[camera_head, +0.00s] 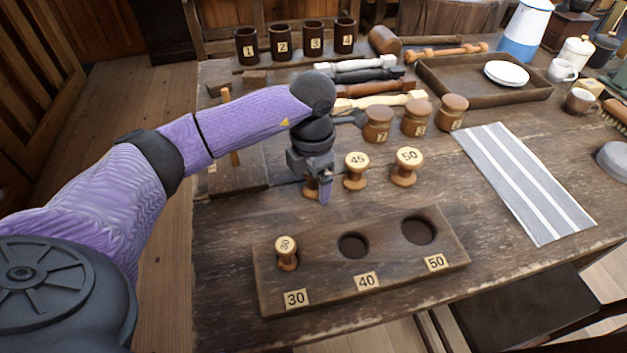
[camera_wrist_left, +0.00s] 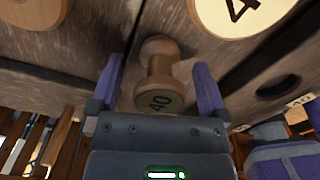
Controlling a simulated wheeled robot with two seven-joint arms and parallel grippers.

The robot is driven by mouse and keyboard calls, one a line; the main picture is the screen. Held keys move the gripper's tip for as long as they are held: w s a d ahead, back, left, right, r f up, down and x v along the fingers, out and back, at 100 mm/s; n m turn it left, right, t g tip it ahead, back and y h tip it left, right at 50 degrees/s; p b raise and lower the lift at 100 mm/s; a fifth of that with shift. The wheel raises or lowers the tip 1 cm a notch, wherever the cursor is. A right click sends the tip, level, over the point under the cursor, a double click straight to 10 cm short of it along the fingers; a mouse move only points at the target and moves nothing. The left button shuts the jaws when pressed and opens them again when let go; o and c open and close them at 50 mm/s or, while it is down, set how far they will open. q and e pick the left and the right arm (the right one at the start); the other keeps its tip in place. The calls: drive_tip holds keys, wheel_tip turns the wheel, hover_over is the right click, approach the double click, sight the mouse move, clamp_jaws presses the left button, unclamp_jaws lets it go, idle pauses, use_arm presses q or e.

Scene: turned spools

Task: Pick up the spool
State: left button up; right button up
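The spool marked 40 (camera_wrist_left: 158,78) stands between the two spread fingers of my left gripper (camera_wrist_left: 155,85) in the left wrist view, with a gap showing on each side. In the head view my left gripper (camera_head: 318,186) points down over this spool (camera_head: 309,190), hiding most of it. Spools marked 45 (camera_head: 357,171) and 50 (camera_head: 406,167) stand to its right on the table. A spool marked 30 (camera_head: 286,254) sits in the left hole of the wooden block (camera_head: 330,285). The block's holes by labels 40 and 50 are empty. My right gripper is out of view.
Lidded jars (camera_head: 416,118) stand behind the spools, with turned wooden pieces (camera_head: 375,90) farther back. Numbered dark cups (camera_head: 280,42) line the back. A striped cloth (camera_head: 525,185) lies at right. Bare table lies between the spools and the block.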

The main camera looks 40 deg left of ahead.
use_arm(q)
drive_tip(key=c, duration=1.2)
